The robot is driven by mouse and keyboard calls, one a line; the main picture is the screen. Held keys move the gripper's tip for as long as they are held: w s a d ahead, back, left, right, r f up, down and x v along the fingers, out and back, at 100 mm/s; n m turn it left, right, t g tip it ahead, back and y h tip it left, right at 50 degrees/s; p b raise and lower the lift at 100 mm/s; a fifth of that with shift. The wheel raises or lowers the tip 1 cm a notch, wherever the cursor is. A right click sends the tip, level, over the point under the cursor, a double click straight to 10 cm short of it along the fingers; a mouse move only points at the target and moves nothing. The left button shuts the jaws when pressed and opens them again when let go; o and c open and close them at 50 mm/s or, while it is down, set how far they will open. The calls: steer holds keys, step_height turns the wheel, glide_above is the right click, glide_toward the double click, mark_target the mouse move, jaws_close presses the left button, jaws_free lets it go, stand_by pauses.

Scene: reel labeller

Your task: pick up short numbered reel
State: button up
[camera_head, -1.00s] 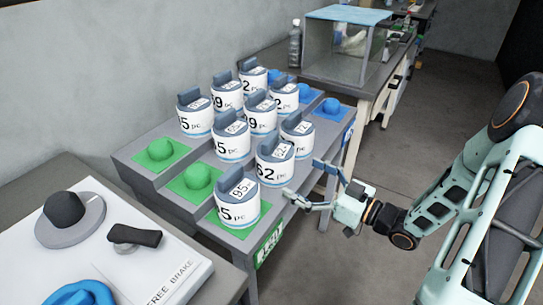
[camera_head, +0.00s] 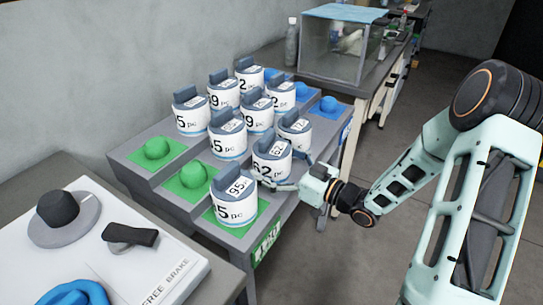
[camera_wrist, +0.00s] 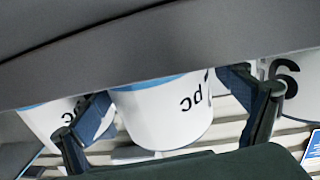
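The numbered reels are white cylinders with blue-grey tops and raised grips, standing on a stepped grey rack (camera_head: 136,166). In the front row are a reel marked 5 (camera_head: 238,208), a reel marked 62 (camera_head: 270,165) and a farther reel (camera_head: 297,133). My gripper (camera_head: 292,174) is at the 62 reel, from the right. In the wrist view, its two dark fingers (camera_wrist: 168,95) are open on either side of a white reel marked "pc" (camera_wrist: 165,115). I cannot tell whether they touch it. Which reels are the short ones is hard to tell.
A bench with a grey hat-like part (camera_head: 65,218) and a black handle (camera_head: 130,236) is at lower left. A glass case (camera_head: 343,45) stands behind.

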steer(key=c, duration=1.3)
